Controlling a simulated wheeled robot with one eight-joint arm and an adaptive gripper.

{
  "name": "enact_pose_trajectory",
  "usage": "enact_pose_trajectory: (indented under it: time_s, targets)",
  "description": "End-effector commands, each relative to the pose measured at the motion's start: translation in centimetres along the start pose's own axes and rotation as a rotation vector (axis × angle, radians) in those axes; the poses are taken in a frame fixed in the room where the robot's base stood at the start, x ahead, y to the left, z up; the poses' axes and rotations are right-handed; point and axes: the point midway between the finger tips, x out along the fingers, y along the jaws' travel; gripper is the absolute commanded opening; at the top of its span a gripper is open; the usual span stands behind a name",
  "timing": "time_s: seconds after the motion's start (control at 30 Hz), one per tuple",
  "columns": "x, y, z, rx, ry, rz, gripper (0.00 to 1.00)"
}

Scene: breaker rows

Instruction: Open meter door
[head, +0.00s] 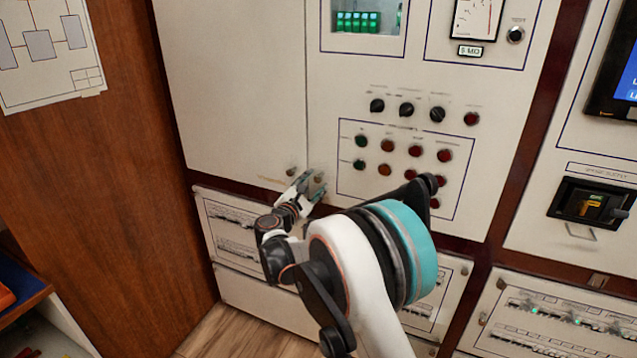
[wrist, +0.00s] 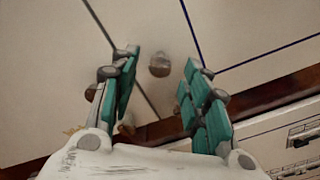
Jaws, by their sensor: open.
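The cream panel (head: 330,95) right of the vertical seam carries a dial meter (head: 477,18), switches and buttons, and it sits closed and flush. A small round knob (wrist: 160,65) is on it just right of the seam, near its lower left corner. My gripper (head: 310,186) is open, with teal-padded fingers pointing at this panel. In the wrist view the knob shows between the fingertips, with gaps on both sides and no visible contact. A second knob (head: 291,172) is on the plain door left of the seam; in the wrist view the left finger partly hides it.
The plain cream door (head: 235,80) to the left is closed. Rows of buttons (head: 387,146) and rotary switches (head: 407,109) stand out right of my gripper. Breaker panels (head: 236,224) lie below, and a brown wooden wall (head: 105,150) stands at left.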

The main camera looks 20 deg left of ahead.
Motion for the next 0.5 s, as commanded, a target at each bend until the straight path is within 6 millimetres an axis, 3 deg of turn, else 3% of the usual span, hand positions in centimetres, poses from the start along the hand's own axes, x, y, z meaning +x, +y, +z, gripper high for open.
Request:
enact_pose_trajectory:
  time_s: [0.2,0.5]
  targets:
    - [3.2,-0.1,-0.1,0.0,0.0,-0.001,0.43]
    - [4.4,0.0,0.0,0.001,0.0,0.0,0.43]
